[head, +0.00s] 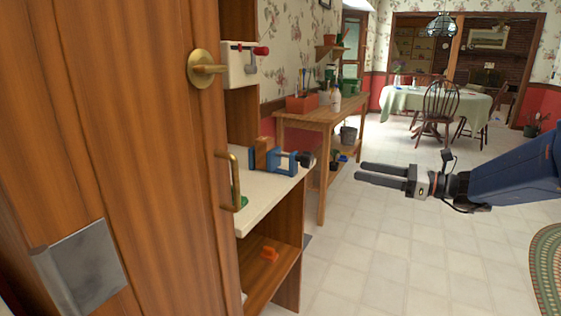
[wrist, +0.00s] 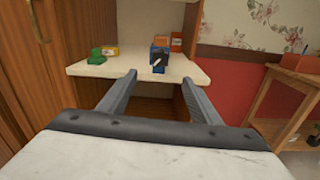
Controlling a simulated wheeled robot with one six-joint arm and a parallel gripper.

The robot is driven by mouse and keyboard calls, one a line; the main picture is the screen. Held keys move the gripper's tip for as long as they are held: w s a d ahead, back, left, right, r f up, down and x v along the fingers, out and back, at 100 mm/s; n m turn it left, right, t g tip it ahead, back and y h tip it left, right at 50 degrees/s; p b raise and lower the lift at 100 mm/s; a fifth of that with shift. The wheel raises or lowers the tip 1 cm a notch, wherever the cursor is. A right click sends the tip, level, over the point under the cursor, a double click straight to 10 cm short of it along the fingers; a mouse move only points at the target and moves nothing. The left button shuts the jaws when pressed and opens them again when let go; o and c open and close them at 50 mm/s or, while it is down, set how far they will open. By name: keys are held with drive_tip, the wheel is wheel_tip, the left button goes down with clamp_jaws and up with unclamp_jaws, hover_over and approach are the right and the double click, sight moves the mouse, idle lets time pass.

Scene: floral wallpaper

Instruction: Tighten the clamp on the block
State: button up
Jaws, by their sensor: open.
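In the head view, a blue clamp (head: 284,160) with a dark knob at its right end (head: 306,160) sits near the edge of a white shelf (head: 262,198). A brown wooden block (head: 261,153) is at its left side; I cannot tell how tightly the clamp holds it. In the wrist view, the clamp (wrist: 158,57) faces me near the front edge of the shelf (wrist: 190,72). My gripper (head: 362,174) is open and empty, to the right of the clamp and apart from it. Its two fingers also show in the wrist view (wrist: 159,82), pointing toward the shelf.
A wooden cabinet door (head: 130,140) with a brass handle fills the left. A wooden potting table (head: 320,118) stands behind. The floor is clear.

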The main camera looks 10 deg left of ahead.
sight(312, 161)
drive_tip(key=w+a+n, duration=0.2)
drive_tip(key=a+n, duration=0.1)
drive_tip(key=a, duration=0.2)
drive_tip(key=w+a+n, duration=0.2)
drive_tip(key=a+n, duration=0.1)
drive_tip(key=a, duration=0.3)
drive_tip(key=w+a+n, duration=0.2)
drive_tip(key=a+n, duration=0.1)
drive_tip(key=a, duration=0.3)
idle(0.5)
drive_tip(key=c, duration=1)
drive_tip(key=shift+c, duration=0.2)
